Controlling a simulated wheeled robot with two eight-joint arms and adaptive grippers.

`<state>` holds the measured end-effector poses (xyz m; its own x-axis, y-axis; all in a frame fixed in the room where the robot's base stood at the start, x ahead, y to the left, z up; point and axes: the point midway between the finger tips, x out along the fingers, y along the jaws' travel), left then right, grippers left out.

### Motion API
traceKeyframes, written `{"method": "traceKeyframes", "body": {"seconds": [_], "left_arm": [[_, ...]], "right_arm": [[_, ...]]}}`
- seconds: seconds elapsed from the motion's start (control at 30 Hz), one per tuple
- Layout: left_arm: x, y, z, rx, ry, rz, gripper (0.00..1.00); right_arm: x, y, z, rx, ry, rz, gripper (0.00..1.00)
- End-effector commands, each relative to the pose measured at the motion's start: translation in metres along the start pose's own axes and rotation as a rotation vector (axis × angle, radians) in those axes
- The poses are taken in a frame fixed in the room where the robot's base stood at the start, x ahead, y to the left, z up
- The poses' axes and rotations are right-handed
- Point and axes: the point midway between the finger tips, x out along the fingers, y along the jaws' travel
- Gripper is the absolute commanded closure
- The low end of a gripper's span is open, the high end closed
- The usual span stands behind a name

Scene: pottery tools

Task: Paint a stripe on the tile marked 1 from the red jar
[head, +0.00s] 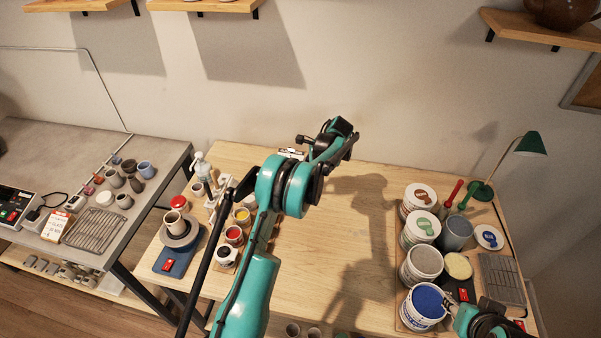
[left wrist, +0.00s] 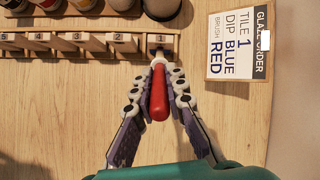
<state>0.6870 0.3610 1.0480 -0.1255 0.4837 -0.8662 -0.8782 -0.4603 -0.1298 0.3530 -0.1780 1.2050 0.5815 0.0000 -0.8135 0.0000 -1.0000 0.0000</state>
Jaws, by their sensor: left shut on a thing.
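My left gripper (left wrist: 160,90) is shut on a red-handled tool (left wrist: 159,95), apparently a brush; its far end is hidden. Its tip side points at the wooden rack (left wrist: 70,47), just below the label 1 (left wrist: 160,38); I cannot tell whether it touches. The tile at place 1 is not clearly visible. The open red jar (head: 233,234) stands left of my left arm. My right arm's end (head: 485,322) shows at the bottom right, its fingers unclear.
A glaze order card (left wrist: 237,45) stands right of the rack. Yellow (head: 242,214) and dark (head: 224,255) jars flank the red jar. Large tubs (head: 422,265), a drying rack (head: 502,278) and a green lamp (head: 531,144) crowd the right side. The table's middle is clear.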

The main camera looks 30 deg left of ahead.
Motion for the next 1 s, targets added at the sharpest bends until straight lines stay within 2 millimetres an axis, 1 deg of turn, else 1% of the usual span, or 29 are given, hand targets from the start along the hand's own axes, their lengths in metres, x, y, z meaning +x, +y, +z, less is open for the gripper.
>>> {"method": "traceKeyframes", "body": {"seconds": [0.7,1.0], "left_arm": [[0.0096,0.0014,-0.0054,0.000,0.000,0.000,1.00],[0.0095,0.0014,-0.0054,0.000,0.000,0.000,1.00]], "right_arm": [[0.0090,0.0000,0.0065,0.000,0.000,0.000,0.63],[0.0090,0.0000,0.0064,0.000,0.000,0.000,0.63]]}}
